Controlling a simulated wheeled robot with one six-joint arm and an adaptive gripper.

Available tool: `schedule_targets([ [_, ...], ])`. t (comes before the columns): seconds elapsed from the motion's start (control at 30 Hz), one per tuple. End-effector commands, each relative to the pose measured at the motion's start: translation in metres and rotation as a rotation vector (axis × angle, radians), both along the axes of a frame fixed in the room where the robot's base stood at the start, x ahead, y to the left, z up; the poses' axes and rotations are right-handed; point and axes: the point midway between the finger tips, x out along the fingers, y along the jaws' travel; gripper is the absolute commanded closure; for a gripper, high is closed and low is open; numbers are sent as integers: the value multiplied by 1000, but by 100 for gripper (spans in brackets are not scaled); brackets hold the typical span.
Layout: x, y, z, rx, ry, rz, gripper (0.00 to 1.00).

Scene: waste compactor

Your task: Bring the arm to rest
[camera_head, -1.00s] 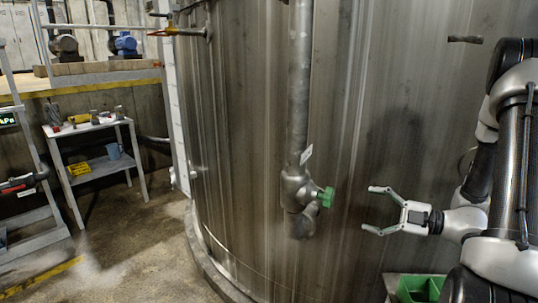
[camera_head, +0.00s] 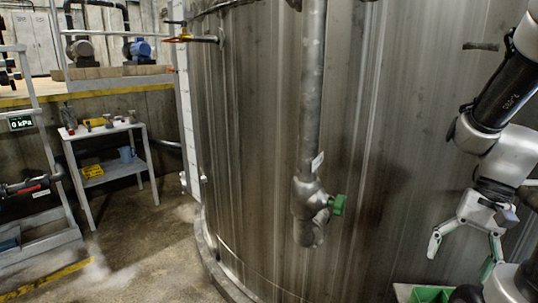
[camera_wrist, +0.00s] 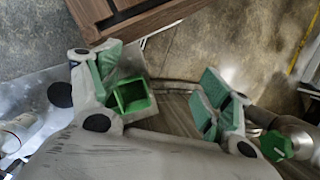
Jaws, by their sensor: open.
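My gripper (camera_head: 460,260) is at the right of the head view, below my folded arm. Its two fingers are spread apart and point downward, with nothing between them. In the wrist view my gripper (camera_wrist: 160,75) shows two green-padded fingers held apart. The gripper is to the right of the valve with the green handle (camera_head: 337,204) and apart from it. That green handle (camera_wrist: 276,145) also shows at the right of the wrist view. A green bin (camera_head: 430,295) lies below the gripper, partly cut off by the frame; in the wrist view the green bin (camera_wrist: 133,98) shows between the fingers.
A large steel tank (camera_head: 260,150) fills the middle, with a vertical pipe (camera_head: 312,90) in front. At left stand a small table (camera_head: 103,131) with tools and a pressure display (camera_head: 20,123). A wooden piece (camera_wrist: 140,22) tops the wrist view.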

Motion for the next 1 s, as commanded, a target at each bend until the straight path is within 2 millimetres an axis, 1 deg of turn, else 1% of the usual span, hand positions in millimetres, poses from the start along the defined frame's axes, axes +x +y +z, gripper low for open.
schedule_targets([
  [0.03, 1, -3, 12, -49, -66, 99, 22],
  [0.1, 2, -8, 27, -117, -147, 230, 22],
  [0.2, 4, -11, 50, -212, -251, 375, 22],
  [0.37, 3, -5, 86, -326, -405, 505, 22],
  [0.5, 1, 9, 109, -362, -527, 566, 22],
  [0.6, 1, 18, 121, -371, -589, 594, 22],
  [0.7, 1, 23, 126, -372, -621, 617, 22],
  [1.0, 1, 25, 126, -369, -620, 623, 22],
])
